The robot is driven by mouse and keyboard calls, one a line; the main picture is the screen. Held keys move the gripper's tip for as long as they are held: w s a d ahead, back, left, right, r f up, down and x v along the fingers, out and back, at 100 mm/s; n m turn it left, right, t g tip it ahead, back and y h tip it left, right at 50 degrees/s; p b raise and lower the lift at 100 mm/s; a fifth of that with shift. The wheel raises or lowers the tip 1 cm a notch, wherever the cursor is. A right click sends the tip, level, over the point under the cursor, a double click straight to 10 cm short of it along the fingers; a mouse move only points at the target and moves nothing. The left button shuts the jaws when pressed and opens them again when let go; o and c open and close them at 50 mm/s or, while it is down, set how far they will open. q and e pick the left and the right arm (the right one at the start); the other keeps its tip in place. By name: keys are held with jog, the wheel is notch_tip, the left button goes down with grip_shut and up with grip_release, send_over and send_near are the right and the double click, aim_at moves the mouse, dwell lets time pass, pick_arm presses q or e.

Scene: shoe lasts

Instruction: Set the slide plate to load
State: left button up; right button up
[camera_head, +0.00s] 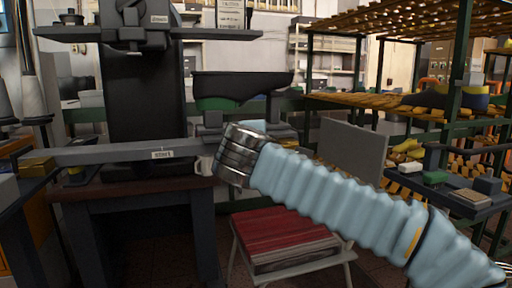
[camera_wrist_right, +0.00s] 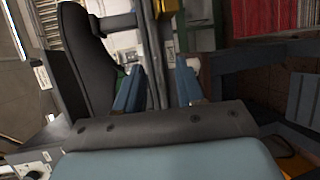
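A machine with a black column (camera_head: 147,105) stands at the left. A long grey bar (camera_head: 110,155) with a small white label runs across its front. A dark shoe last (camera_head: 240,88) with a green part sits sole-up at the bar's right end, above a dark grey mount (camera_head: 212,122) that may be the slide plate. My right arm comes in from the right, and its wrist covers part of that end. My right gripper (camera_wrist_right: 158,88) is open in the wrist view, with two blue fingers apart and a grey bar seen between them. Contact cannot be told. My left gripper is out of view.
A stool (camera_head: 285,255) with a red top stands below my right arm. A grey panel (camera_head: 350,148) and a small dark side table (camera_head: 462,200) with blocks are at the right. Racks (camera_head: 400,100) of lasts fill the back right.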

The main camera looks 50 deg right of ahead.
jog(key=v, duration=0.6)
jog(key=shift+s+a, duration=0.2)
jog(key=shift+s, duration=0.05)
